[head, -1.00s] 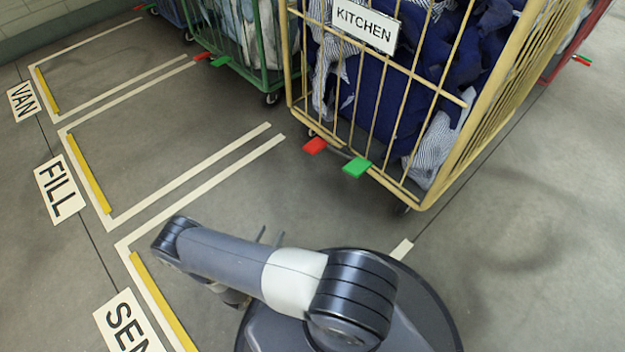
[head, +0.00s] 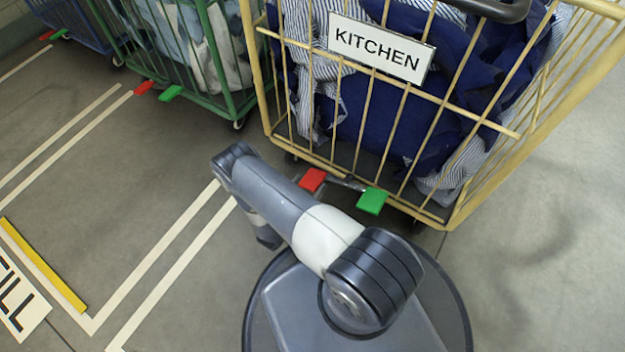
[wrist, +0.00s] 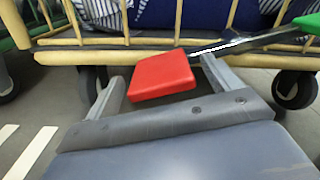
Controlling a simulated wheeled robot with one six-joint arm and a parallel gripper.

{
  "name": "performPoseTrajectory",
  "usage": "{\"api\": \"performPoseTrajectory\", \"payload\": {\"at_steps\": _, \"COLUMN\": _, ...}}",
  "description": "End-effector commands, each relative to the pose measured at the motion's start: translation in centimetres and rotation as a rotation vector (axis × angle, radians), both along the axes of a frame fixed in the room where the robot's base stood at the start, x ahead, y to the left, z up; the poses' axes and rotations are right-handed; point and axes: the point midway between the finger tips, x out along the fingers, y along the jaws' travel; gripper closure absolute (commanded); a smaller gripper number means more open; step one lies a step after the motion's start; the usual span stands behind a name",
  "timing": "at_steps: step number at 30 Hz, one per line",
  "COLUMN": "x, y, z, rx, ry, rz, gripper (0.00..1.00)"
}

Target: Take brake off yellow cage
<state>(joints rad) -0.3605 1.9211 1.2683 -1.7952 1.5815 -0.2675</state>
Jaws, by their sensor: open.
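The yellow cage (head: 262,85) carries a KITCHEN sign (head: 381,50) and is filled with blue and striped cloth. At its lower front edge are a red pedal (head: 312,180) and a green pedal (head: 372,201). In the wrist view the red pedal (wrist: 161,76) lies between and just beyond the fingers of my gripper (wrist: 160,92). The gripper is open and empty. The green pedal (wrist: 308,22) shows at the upper right of that view. In the head view my arm hides the gripper's fingers.
A green cage (head: 215,65) stands to the left with its own red pedal (head: 144,88) and green pedal (head: 170,93). A blue cage (head: 62,22) stands farther left. Casters (wrist: 294,88) sit under the yellow cage.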

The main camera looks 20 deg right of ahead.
Motion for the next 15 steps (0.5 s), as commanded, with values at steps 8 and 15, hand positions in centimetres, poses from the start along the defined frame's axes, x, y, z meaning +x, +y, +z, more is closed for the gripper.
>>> {"api": "performPoseTrajectory", "payload": {"at_steps": 8, "x": 1.5, "y": -2.3, "z": 0.0, "rx": 0.001, "ry": -0.001, "rz": -0.002, "gripper": 0.15}}
{"api": "performPoseTrajectory", "payload": {"at_steps": 15, "x": 1.7, "y": -2.6, "z": 0.0, "rx": 0.000, "ry": 0.000, "rz": 0.001, "gripper": 0.15}}
